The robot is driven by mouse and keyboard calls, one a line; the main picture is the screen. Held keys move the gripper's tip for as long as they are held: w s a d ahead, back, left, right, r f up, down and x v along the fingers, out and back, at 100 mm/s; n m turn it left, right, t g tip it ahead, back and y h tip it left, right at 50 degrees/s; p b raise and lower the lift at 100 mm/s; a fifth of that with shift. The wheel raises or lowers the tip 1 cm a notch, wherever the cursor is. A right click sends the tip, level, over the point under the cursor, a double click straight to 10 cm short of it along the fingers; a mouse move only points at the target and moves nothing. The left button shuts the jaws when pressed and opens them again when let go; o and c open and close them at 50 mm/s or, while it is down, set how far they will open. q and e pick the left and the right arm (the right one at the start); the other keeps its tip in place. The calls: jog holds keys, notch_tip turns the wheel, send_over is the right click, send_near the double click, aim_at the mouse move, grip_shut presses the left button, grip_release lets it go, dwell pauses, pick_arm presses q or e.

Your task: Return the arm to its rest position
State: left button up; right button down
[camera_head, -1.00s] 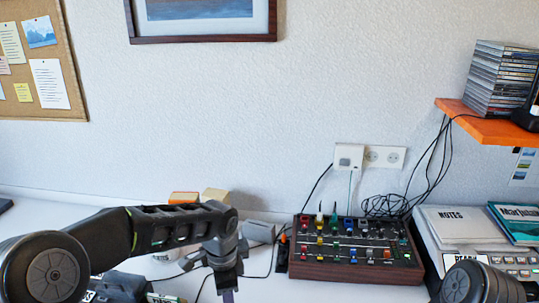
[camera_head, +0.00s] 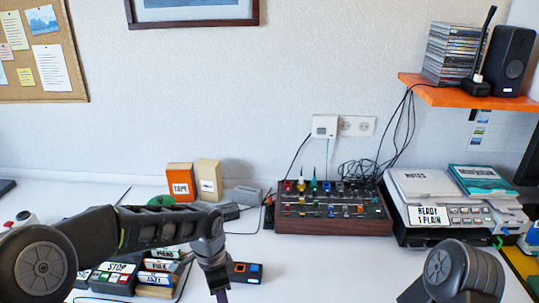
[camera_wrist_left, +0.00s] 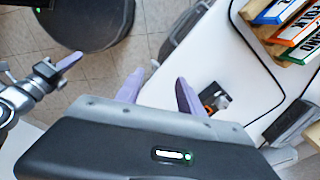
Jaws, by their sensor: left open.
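My left arm (camera_head: 160,225) reaches in from the left in the head view, bent down over the desk. My left gripper's purple tip shows at the bottom edge there. In the left wrist view my left gripper (camera_wrist_left: 158,92) is open, its two purple fingers apart with nothing between them. My right arm (camera_head: 455,275) shows at the bottom right of the head view, its gripper out of that frame. A grey gripper with a purple finger (camera_wrist_left: 70,62), apparently my right one, shows at the left of the wrist view. Its opening cannot be judged.
Labelled boxes (camera_head: 118,275) stand on the desk near my left arm. A TAPE box (camera_head: 180,182) stands behind it. A mixer (camera_head: 332,210) and a grey device (camera_head: 450,215) stand to the right. An orange shelf (camera_head: 460,95) is on the wall. Bare desk lies before the mixer.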

pick_arm(q)
jog(key=s+d+f+n+h, duration=0.2)
jog(key=s+d+f+n, duration=0.15)
jog(key=f, duration=0.35)
jog(key=s+d+f+n+h, duration=0.1)
jog(key=s+d+f+n, duration=0.1)
jog(key=s+f, duration=0.4)
jog(key=s+f+n, duration=1)
jog(key=s+f, duration=0.1)
jog(key=s, duration=0.2)
jog(key=shift+s+a+t+h, duration=0.25)
jog(key=shift+a+t+h, duration=0.05)
jog(key=shift+a+t, duration=0.1)
pick_arm(e)
jog(key=shift+w, duration=0.1)
pick_arm(q)
jog(key=shift+d+f, duration=0.1)
jog(key=shift+f, duration=0.05)
pick_arm(e)
jog(key=shift+f, duration=0.15)
